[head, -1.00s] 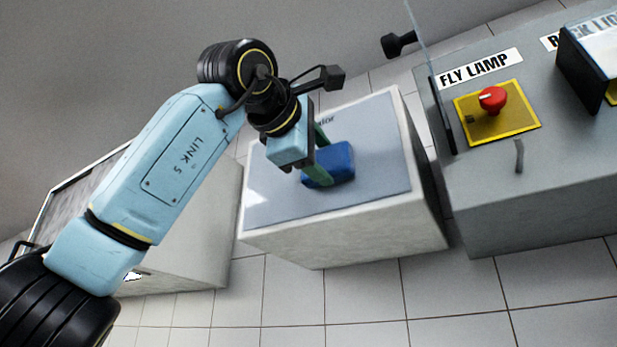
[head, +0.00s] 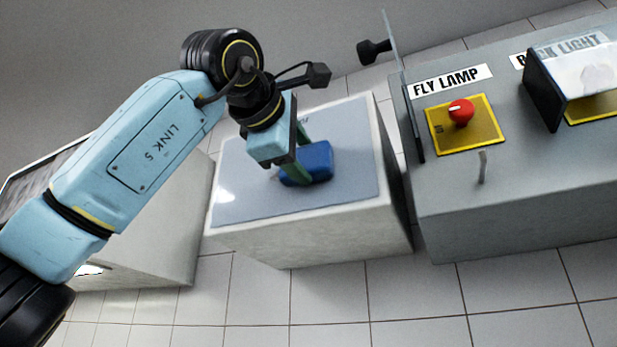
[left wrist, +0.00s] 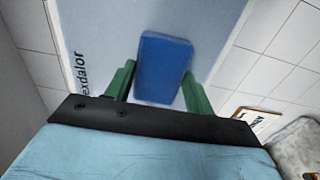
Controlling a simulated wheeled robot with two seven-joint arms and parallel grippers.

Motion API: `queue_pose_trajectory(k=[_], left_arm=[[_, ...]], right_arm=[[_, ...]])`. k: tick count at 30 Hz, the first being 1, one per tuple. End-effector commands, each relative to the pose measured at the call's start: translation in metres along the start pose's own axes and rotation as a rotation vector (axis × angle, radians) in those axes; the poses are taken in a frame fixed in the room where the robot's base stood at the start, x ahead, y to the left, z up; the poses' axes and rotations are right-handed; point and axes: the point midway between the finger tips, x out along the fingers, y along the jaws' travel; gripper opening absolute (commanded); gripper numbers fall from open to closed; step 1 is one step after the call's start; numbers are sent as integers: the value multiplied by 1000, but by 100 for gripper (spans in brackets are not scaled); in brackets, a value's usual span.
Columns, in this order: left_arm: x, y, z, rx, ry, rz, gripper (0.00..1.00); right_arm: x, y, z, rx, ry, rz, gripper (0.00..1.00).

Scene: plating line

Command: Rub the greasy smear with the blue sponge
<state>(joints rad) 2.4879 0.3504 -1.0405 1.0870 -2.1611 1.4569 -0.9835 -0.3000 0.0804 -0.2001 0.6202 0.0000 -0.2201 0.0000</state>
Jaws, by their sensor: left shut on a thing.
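The blue sponge (head: 318,160) is on the blue-grey top sheet (head: 352,190) of the white block in the middle of the head view. My left gripper (head: 303,160) is shut on it, with a green finger on either side. In the left wrist view the sponge (left wrist: 163,65) sits between the green fingers (left wrist: 160,78) over the same sheet. I cannot tell whether its underside touches the sheet. I cannot make out the greasy smear clearly; a faint reddish mark shows just left of the fingers, and a pale patch at the sheet's left may be glare. My right gripper is out of view.
A pale cabinet (head: 165,235) stands left behind my arm. Tiled floor lies in front.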

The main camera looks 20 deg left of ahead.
Motion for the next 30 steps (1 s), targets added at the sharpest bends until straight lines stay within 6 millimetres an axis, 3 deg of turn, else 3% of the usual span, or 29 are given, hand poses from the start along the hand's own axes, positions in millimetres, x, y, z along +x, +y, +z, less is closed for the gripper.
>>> queue_pose_trajectory(k=[21, 30], left_arm=[[1, -1, -50, -3, 4, -4, 35], [0, -1, -62, -3, 4, -3, 35]], right_arm=[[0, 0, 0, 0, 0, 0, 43], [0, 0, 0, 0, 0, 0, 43]])
